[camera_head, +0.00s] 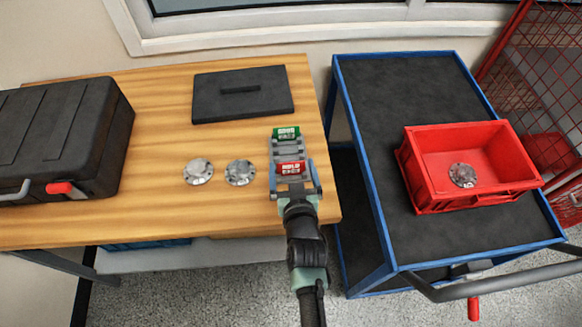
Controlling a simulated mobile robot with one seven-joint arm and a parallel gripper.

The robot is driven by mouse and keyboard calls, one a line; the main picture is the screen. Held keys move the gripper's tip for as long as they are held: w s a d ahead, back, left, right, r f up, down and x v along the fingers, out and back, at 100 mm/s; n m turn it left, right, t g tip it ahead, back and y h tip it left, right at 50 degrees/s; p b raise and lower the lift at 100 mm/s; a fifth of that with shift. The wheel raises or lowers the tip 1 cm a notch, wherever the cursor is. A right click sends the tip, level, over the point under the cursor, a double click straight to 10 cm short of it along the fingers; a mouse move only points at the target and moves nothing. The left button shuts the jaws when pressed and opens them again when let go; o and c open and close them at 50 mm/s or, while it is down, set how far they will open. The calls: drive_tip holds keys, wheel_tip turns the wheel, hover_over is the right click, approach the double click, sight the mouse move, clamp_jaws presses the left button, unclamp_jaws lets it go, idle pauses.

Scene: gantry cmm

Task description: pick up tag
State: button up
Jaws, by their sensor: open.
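A red tag with white lettering that looks like "HOLD" (290,168) sits at the near end of a small grey rack on the wooden table. A green tag, lettered like "GOOD" (286,133), sits at the rack's far end. My gripper (294,181) is open at the near end of the rack, by the red tag, with a finger to each side of it. Whether the fingers touch the tag cannot be told. The gripper covers the near end of the rack.
Two metal flanged parts (240,173) lie left of the rack on the wooden table (150,215). A dark plate with a handle (243,94) lies behind them, and a black case (60,135) is far left. Right, a blue cart (390,240) holds a red bin (470,198) with a metal part inside.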

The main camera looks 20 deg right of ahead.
drive_tip(key=x, duration=0.2)
drive_tip(key=shift+w+f+b, duration=0.15)
drive_tip(key=shift+w+b, duration=0.15)
drive_tip(key=shift+b, duration=0.1)
drive_tip(key=c, duration=1.1)
